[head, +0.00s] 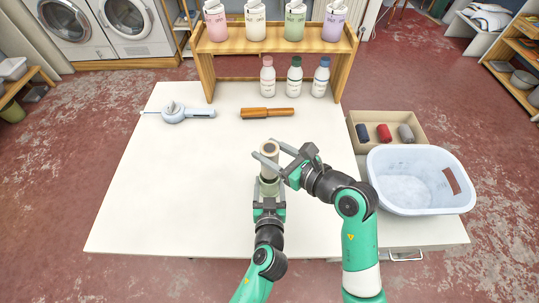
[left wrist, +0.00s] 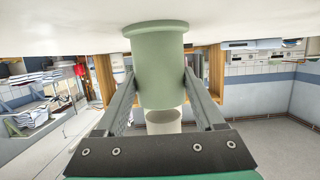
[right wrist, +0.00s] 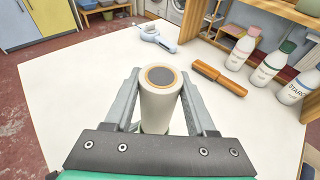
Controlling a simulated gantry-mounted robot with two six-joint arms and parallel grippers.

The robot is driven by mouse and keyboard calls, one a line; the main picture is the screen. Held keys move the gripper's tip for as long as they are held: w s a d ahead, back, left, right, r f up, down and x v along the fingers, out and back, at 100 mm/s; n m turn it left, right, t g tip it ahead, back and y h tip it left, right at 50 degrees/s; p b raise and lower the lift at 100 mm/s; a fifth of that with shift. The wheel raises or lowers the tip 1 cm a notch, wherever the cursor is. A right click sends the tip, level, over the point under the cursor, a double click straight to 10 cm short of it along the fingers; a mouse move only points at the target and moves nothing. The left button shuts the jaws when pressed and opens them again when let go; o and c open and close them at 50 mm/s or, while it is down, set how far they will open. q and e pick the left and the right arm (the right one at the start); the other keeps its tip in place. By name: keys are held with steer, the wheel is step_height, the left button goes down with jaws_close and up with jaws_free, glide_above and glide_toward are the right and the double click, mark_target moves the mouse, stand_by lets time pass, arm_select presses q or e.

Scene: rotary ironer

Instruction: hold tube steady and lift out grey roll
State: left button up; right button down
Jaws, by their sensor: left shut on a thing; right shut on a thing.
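A pale green tube (left wrist: 158,65) with a wide flange stands upright on the table; in the head view (head: 268,187) it is partly hidden. My left gripper (head: 268,190) is shut around its side. A pale grey-white roll (right wrist: 160,105) with a brown ring on its end is upright between the fingers of my right gripper (right wrist: 160,100), which is shut on it. In the head view the roll (head: 269,148) is above the tube. In the left wrist view the roll (left wrist: 163,121) shows beyond the tube's mouth; I cannot tell whether its lower end is still inside.
A brown-handled brush (head: 267,113) and a pale blue tool (head: 180,113) lie behind. Several bottles stand by a wooden shelf (head: 205,75). At right are a box (head: 418,118) with dark blue, red and grey items and a white-blue basket (head: 410,155). The table's left side is clear.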

arm_select(q)
steer(key=o, duration=1.6)
steer(key=shift+c, duration=0.2)
steer(key=v, duration=0.7)
steer(key=shift+s+r, duration=0.1)
steer(key=shift+s, duration=0.2)
